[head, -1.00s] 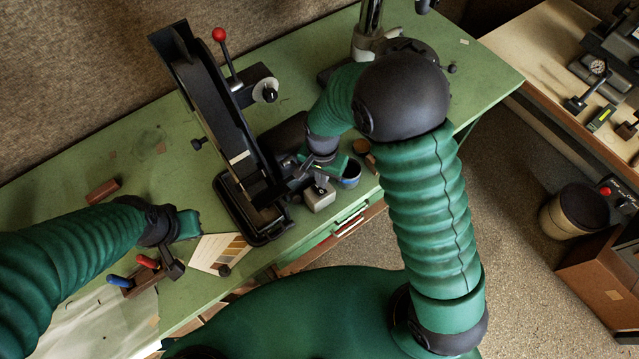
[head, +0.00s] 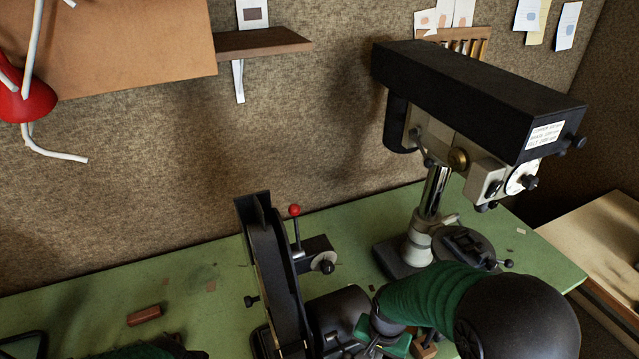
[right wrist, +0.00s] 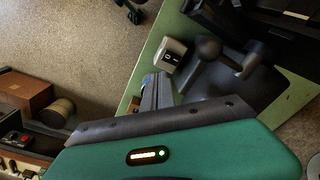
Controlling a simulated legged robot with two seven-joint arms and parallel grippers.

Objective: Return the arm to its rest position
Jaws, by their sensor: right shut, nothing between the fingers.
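My right arm, green with dark joints, comes in at the bottom right of the head view and bends over the bench. Its gripper (head: 373,347) is partly cut off by the lower edge, beside the black belt-sander-like machine (head: 272,275). In the right wrist view the grey fingers (right wrist: 157,92) are together, with nothing seen between them. Of my left arm only a green and dark part of the wrist shows at the bottom left edge of the head view; its fingers are hidden.
A drill press (head: 430,220) stands on the green bench (head: 215,285) at the back right. A brown block (head: 144,315) lies at left. A shelf (head: 262,43) and a red lamp (head: 20,100) are on the wall. A grey switch box (right wrist: 172,55) is near the right fingers.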

